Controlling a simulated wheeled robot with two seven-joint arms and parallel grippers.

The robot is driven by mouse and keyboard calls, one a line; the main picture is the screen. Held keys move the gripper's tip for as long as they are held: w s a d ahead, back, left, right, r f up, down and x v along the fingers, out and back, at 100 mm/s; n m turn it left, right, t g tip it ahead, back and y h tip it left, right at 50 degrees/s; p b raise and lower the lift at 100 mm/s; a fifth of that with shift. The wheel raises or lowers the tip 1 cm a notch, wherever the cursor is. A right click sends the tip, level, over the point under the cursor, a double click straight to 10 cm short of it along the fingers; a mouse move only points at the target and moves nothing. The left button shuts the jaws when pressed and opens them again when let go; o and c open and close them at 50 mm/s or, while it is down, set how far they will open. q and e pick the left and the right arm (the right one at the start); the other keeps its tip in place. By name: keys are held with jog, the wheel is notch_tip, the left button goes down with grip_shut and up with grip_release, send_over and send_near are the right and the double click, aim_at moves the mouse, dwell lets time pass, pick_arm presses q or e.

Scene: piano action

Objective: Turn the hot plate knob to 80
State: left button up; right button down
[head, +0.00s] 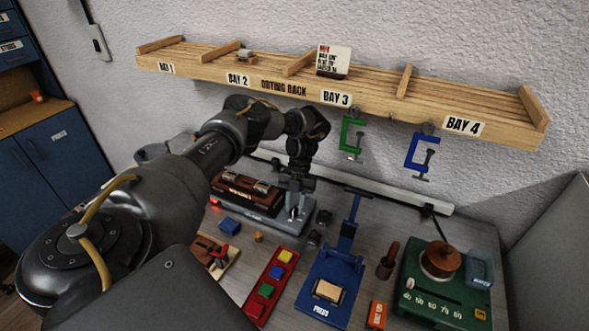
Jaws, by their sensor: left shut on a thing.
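The green hot plate (440,290) stands at the right of the bench, with a row of number labels along its front. A brown pot-like thing (440,261) sits on top of it. I cannot clearly make out the knob or its setting. My left gripper (297,192) points down at the back middle of the bench, well left of the hot plate. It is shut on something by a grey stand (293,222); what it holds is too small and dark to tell. My right gripper is not in view.
A blue-topped container (480,268) is at the plate's right. A wooden drying rack (380,95) with hanging clamps is above.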

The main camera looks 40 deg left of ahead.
pick_arm(q)
jog(key=shift+d+f+m+y, duration=0.1)
jog(key=shift+m+y, duration=0.2)
jog(key=shift+m, duration=0.6)
jog(key=o, duration=1)
jog(key=shift+c, duration=0.2)
